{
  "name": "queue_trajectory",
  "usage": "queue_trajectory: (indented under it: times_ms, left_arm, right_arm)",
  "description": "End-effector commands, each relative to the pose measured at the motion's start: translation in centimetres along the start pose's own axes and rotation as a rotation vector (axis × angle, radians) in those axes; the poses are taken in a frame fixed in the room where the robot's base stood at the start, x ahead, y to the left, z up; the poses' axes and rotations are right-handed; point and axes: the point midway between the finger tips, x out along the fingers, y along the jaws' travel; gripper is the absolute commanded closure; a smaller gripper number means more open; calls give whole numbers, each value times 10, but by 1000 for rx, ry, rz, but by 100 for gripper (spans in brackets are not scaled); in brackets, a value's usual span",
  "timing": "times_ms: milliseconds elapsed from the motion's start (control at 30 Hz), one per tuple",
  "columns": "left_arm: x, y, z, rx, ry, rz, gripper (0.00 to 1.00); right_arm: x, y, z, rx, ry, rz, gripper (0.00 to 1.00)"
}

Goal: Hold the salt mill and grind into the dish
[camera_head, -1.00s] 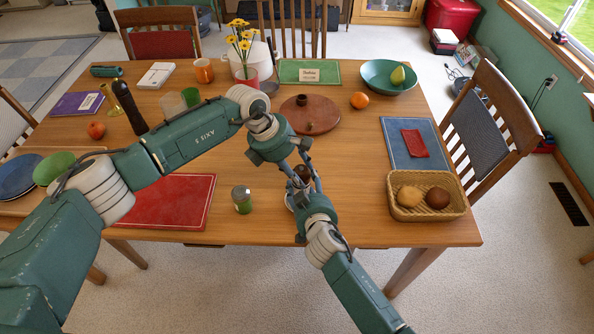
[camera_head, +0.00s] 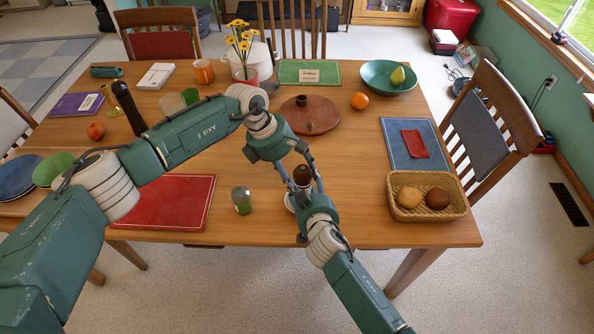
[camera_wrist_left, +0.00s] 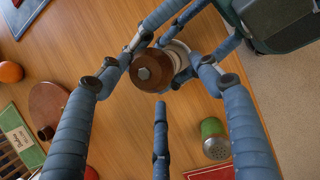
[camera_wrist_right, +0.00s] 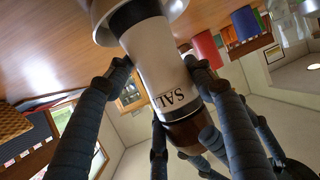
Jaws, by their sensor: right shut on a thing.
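The salt mill (camera_head: 302,176) has a dark brown wooden head. In the right wrist view the salt mill (camera_wrist_right: 160,65) shows a white label with black letters. My right gripper (camera_head: 308,190) is shut around its body, and its fingers (camera_wrist_right: 160,78) lie on both sides. A pale round rim, likely the dish (camera_head: 290,201), shows partly behind the mill and the fingers. My left gripper (camera_head: 300,168) is just above the mill's head. In the left wrist view its fingers (camera_wrist_left: 158,88) are spread around the brown head (camera_wrist_left: 152,70), seemingly without gripping it.
A green shaker with a metal top (camera_head: 241,200) stands left of the mill. A red mat (camera_head: 170,203) lies farther left. A wicker basket (camera_head: 427,212) is at the right. A round wooden board (camera_head: 322,113) lies behind my left gripper.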

Motion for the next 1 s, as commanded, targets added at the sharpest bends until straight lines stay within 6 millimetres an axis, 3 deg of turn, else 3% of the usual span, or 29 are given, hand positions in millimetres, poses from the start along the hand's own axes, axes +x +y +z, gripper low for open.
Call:
queue_trajectory:
  times_ms: [633,767,1000]
  left_arm:
    - [-8,3,2,0,-4,7,40]
    - [-27,4,2,0,-4,10,40]
    - [-79,4,1,0,-3,9,40]
  right_arm:
    - [-1,-4,-1,2,2,-6,82]
    - [-1,-4,-1,2,2,-7,82]
    - [-1,-4,0,2,1,-7,82]
